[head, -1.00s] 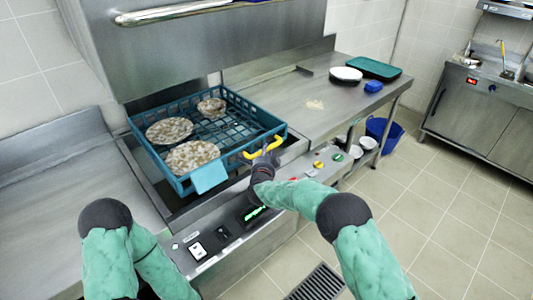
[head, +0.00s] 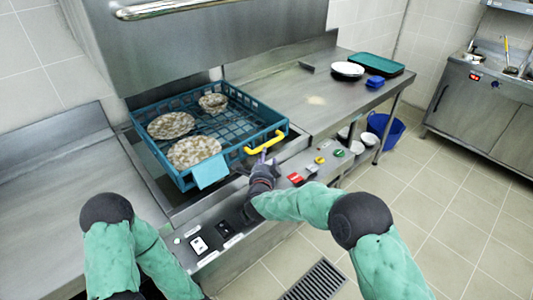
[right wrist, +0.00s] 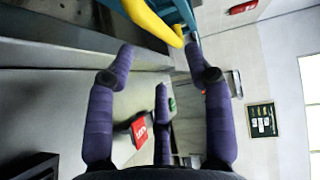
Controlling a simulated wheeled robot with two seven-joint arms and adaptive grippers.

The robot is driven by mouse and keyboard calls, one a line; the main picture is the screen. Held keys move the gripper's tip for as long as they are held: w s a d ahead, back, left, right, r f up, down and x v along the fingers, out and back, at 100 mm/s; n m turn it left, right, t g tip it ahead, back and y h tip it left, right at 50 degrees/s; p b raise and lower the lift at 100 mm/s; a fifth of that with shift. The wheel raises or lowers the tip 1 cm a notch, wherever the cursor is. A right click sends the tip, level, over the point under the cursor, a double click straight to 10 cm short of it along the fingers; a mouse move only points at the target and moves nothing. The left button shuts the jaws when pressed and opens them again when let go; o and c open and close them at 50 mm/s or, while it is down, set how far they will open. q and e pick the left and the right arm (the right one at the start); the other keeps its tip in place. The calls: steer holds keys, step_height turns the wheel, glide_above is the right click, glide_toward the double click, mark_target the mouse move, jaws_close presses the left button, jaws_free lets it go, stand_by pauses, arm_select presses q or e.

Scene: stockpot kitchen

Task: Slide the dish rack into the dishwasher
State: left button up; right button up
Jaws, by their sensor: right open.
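The blue dish rack (head: 233,151) sits over the dishwasher's well, below the raised steel hood (head: 200,50). It holds three speckled dishes, one of them a plate (head: 194,151). A yellow handle (head: 265,143) is on the rack's front side. My right gripper (head: 264,158) is open and empty, just below and in front of the handle. In the right wrist view its purple fingers (right wrist: 160,58) are spread, with the yellow handle (right wrist: 152,20) beyond their tips and apart from them. My left arm is at the lower left; its gripper is out of view.
A control panel (head: 288,181) with buttons runs along the dishwasher's front, under my right arm. Steel counters flank the machine; the right one (head: 310,98) holds a plate, a blue item and a green tray (head: 376,65). A blue bucket (head: 386,130) stands on the floor.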

steer(key=shift+s+a+r, duration=0.15)
steer(key=shift+s, duration=0.9)
steer(key=shift+s+a+r, duration=0.1)
steer(key=shift+s, duration=0.9)
